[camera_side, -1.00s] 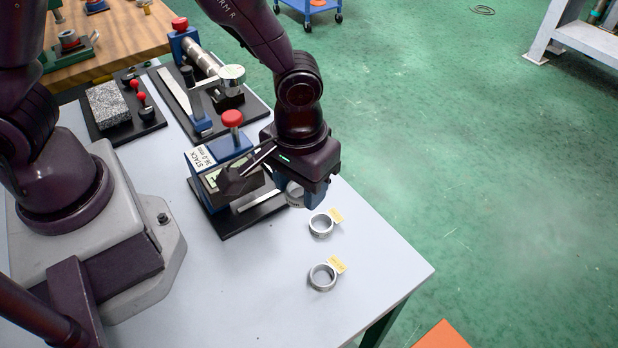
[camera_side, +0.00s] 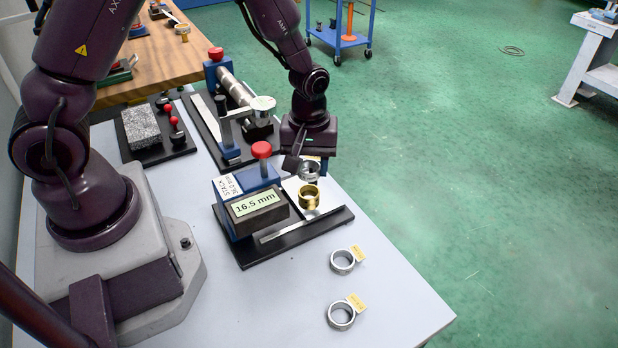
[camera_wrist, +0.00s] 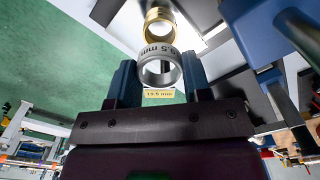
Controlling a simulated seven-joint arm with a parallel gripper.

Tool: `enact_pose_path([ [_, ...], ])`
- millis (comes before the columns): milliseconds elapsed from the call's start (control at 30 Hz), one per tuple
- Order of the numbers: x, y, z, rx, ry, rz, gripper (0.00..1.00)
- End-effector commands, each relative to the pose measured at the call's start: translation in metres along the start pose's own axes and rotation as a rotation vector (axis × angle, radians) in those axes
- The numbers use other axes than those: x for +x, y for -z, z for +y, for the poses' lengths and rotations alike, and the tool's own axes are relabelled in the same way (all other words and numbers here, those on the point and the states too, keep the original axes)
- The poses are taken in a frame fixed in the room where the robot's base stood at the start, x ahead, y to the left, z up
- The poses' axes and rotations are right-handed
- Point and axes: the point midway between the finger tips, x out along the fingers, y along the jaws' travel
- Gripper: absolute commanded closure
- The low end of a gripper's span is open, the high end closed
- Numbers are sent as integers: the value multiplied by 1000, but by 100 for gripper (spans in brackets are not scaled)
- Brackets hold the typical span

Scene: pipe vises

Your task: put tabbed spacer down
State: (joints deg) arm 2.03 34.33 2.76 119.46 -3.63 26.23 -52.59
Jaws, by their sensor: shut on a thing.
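My gripper (camera_wrist: 160,85) is shut on a silver tabbed spacer (camera_wrist: 161,68), a ring engraved "9.5 mm" as far as I can read, with a yellow tab marked 19.5 mm. In the side view my gripper (camera_side: 308,160) holds this spacer (camera_side: 309,173) just behind and above a brass ring (camera_side: 309,198). The brass ring stands on the black-based gauge and also shows beyond the spacer in the wrist view (camera_wrist: 158,22). Two other silver spacers with yellow tabs, a nearer one (camera_side: 331,316) and a farther one (camera_side: 333,263), lie on the table.
The gauge (camera_side: 257,203) has a red knob, a "STACK" label and a 16.5 mm display. Behind it are a longer fixture (camera_side: 218,130) and a black stand with a granite block (camera_side: 141,127). The grey table's (camera_side: 260,310) front middle is clear.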

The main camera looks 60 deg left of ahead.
Motion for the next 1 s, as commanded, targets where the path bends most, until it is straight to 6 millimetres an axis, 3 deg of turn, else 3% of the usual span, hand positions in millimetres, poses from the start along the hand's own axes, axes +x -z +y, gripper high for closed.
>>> enact_pose_path([
  [233,35,0,-1,0,3,-2,78],
  [833,46,0,0,1,1,-1,78],
  [867,46,0,0,1,0,0,53],
  [967,46,0,0,1,0,0,30],
  [1000,46,0,0,1,0,0,30],
])
